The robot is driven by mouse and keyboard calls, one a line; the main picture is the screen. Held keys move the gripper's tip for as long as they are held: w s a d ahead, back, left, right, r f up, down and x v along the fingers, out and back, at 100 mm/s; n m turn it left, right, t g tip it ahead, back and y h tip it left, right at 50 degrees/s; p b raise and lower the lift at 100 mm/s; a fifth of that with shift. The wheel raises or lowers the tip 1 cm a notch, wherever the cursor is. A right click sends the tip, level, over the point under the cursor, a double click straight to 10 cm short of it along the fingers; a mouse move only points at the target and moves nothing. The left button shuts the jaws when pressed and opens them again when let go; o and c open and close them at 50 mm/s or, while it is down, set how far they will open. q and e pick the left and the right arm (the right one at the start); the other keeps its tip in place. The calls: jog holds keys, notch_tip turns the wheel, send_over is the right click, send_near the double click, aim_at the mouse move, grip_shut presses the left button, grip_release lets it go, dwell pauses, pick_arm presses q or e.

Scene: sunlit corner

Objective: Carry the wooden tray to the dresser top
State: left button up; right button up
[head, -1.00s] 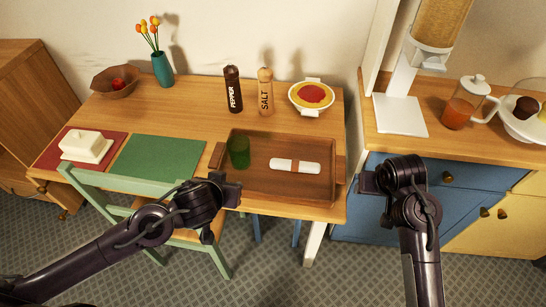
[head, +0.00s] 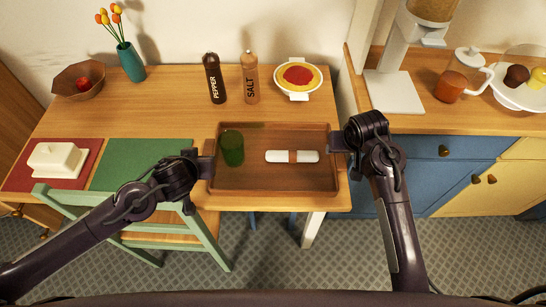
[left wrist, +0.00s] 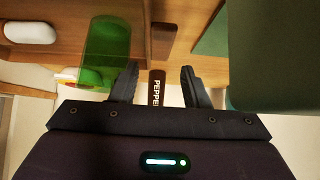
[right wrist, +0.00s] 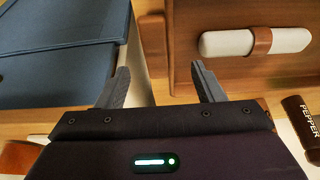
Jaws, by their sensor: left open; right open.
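The wooden tray (head: 272,183) lies flat on the table, near its front edge. It holds a green glass (head: 232,148) on the left and a rolled white napkin (head: 306,157) with a brown band. My left gripper (head: 207,164) is open at the tray's left end. In the left wrist view its fingers (left wrist: 160,76) point toward the brown left handle (left wrist: 163,40). My right gripper (head: 337,142) is open at the tray's right end; its fingers (right wrist: 160,76) show apart in the right wrist view. Contact with either handle cannot be told.
A blue and yellow cabinet with a wooden top (head: 425,122) stands right, bearing a dispenser (head: 395,90), a jug (head: 450,86) and a bowl. A wooden cabinet (head: 20,115) stands left. Pepper (head: 214,80), salt (head: 250,80) and a soup bowl (head: 297,78) stand behind the tray. A green chair (head: 120,215) is in front.

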aim_at(208, 153)
pick_arm(q)
jog(key=x, duration=0.8)
jog(key=shift+d, duration=0.1)
pick_arm(e)
jog(key=x, duration=0.5)
jog(key=shift+w+d+f, duration=0.1)
jog(key=shift+f, duration=0.1)
pick_arm(q)
jog(key=shift+c, duration=0.4)
pick_arm(e)
jog(key=shift+c, duration=0.4)
pick_arm(q)
jog(key=c, duration=0.7)
pick_arm(e)
jog(key=c, duration=0.7)
pick_arm(q)
grip_shut()
pick_arm(e)
grip_shut()
pick_arm(q)
jog(key=shift+w, duration=0.1)
pick_arm(e)
jog(key=shift+r, duration=0.1)
